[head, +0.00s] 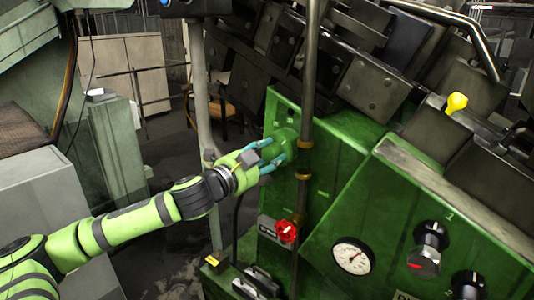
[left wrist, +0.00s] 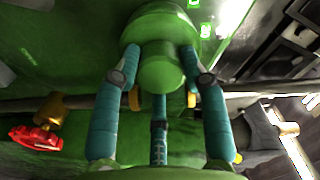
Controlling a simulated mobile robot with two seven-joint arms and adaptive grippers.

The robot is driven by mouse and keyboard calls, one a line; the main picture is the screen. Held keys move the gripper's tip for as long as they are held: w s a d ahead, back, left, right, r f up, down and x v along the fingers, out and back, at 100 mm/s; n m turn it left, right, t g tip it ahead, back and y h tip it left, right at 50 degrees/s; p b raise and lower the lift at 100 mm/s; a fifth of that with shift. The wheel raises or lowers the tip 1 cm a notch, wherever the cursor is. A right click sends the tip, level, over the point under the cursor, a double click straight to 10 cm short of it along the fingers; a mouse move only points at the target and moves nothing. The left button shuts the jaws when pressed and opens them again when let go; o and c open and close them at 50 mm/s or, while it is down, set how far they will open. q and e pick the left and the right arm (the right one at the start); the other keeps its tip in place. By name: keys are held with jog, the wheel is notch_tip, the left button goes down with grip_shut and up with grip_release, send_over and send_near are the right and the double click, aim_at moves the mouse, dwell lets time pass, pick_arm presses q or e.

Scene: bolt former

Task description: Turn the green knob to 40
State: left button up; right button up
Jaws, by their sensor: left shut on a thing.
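The green knob (head: 285,135) is on the face of the green machine panel, in the upper middle of the head view. In the left wrist view the round green knob (left wrist: 162,62) sits between my fingers. My left gripper (head: 281,154) reaches it from the left, and its teal fingers also show in the left wrist view (left wrist: 160,70). It is shut on the knob, with a finger on each side. The fingers partly hide the knob in the head view. I cannot read a scale or pointer on it. My right gripper is not in view.
A dark vertical pipe (head: 306,90) with brass fittings runs close to the right of the knob. A pressure gauge (head: 352,256) and black knobs (head: 431,235) are on the green panel at the lower right.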

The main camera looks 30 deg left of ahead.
pick_arm(q)
jog(key=shift+r+m, duration=0.2)
jog(key=shift+m, duration=0.4)
jog(key=o, duration=1.2)
jog(key=shift+c, duration=0.2)
jog(key=shift+f, duration=0.1)
jog(key=shift+f, duration=0.1)
